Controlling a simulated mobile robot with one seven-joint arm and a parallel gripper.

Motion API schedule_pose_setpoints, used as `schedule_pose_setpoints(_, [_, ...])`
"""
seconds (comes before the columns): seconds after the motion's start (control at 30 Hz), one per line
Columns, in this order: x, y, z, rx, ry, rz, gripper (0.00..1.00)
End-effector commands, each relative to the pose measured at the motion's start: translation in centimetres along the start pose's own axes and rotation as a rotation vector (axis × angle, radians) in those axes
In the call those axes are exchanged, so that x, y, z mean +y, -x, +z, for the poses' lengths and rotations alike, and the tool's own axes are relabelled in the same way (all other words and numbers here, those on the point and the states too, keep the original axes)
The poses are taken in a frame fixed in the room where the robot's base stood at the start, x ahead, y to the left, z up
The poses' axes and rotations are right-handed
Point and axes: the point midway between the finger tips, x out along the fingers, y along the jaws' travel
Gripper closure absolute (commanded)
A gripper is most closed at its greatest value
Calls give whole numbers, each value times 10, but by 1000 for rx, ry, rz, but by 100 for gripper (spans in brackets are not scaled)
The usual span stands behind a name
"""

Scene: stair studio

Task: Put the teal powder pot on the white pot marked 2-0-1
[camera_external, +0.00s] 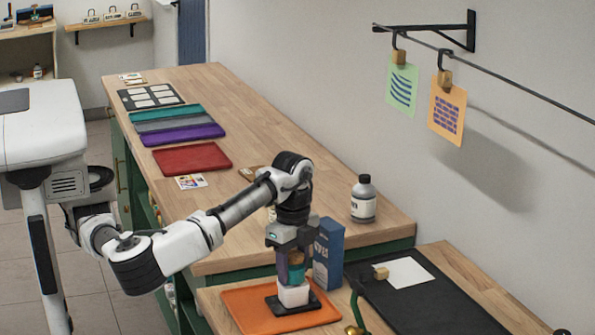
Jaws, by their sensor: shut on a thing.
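My gripper (290,257) points straight down over the orange tray (240,303) at the front of the bench. It is shut on the teal powder pot (296,272), which shows partly between and below the fingers. A white pot (293,294) stands upright on a black square base on the orange tray, directly below the teal pot. The two look very close or touching; I cannot tell which. Any marking on the white pot is too small to read. The fingers hide much of the teal pot.
A blue box (328,254) stands close to the right of my gripper. A black mat (420,300) with a white sheet lies to the right. Red (192,158), purple, grey and teal trays lie along the long bench.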

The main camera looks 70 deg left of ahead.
Motion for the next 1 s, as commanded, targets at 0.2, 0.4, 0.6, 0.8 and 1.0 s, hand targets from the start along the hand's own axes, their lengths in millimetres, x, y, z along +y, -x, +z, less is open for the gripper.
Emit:
schedule_pose_setpoints(0.2, [0, -1, 0, 0, 0, 0, 34])
schedule_pose_setpoints(0.4, [0, -1, 0, 0, 0, 0, 34])
schedule_pose_setpoints(0.6, [-1, 7, 0, 2, 0, -1, 34])
schedule_pose_setpoints(0.8, [-1, 45, 0, 1, 0, -3, 34])
schedule_pose_setpoints(1.0, [-1, 90, 0, 2, 0, -1, 34])
